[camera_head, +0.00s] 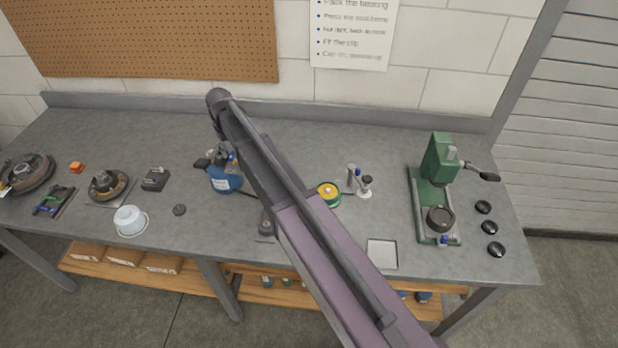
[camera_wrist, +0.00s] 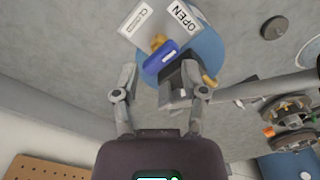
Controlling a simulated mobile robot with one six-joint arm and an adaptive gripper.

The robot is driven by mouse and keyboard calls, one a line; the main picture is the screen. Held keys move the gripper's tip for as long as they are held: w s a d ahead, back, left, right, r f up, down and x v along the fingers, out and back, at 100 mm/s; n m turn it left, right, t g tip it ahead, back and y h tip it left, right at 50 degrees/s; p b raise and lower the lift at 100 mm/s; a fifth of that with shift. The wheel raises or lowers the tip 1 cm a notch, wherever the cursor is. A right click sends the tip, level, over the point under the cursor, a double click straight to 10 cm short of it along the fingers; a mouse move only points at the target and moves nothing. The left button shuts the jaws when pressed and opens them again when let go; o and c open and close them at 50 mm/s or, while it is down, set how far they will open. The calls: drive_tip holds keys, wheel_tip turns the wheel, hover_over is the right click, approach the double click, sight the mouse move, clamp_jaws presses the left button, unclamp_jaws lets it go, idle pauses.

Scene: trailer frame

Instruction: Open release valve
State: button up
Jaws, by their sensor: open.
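In the wrist view, a blue valve lever (camera_wrist: 163,57) with a brass part (camera_wrist: 157,41) behind it sits on a blue round body (camera_wrist: 207,45). A white OPEN label (camera_wrist: 182,17) is at its upper right and a white CLOSED label (camera_wrist: 137,19) at its upper left. My gripper (camera_wrist: 157,78) is open, its two fingers pointing at the lever. The lever shows between and just beyond the fingertips; I cannot tell whether they touch it. In the head view the blue body (camera_head: 226,181) stands on the bench, partly hidden by my arm.
A grey bar (camera_wrist: 265,88) extends right of the valve in the wrist view. On the bench (camera_head: 330,250) stand a white container (camera_head: 130,219), a yellow-green tin (camera_head: 329,193) and a green press (camera_head: 437,165). Free room lies left of the blue body.

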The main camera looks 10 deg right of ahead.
sight(232, 154)
drive_tip(key=shift+r+p, duration=5.95)
drive_tip(key=shift+r, duration=0.3)
drive_tip(key=s+d+f+m+b, duration=0.1)
drive_tip(key=s+d+f+b, duration=0.3)
drive_tip(key=s+d, duration=0.6)
drive_tip(key=s+d+f+m+b, duration=0.2)
drive_tip(key=s+d+f+b, duration=0.3)
drive_tip(key=s+d, duration=0.5)
drive_tip(key=shift+s+d+f+m+b, duration=0.3)
drive_tip(key=shift+s+d+b, duration=0.1)
drive_tip(key=shift+s, duration=0.65)
drive_tip(key=shift+m, duration=0.9)
drive_tip(key=s, duration=0.1)
drive_tip(key=s+d+f+b, duration=0.1)
drive_tip(key=s+d, duration=0.1)
drive_tip(key=s, duration=0.1)
drive_tip(key=shift+d+f, duration=0.15)
drive_tip(key=shift+f, duration=0.1)
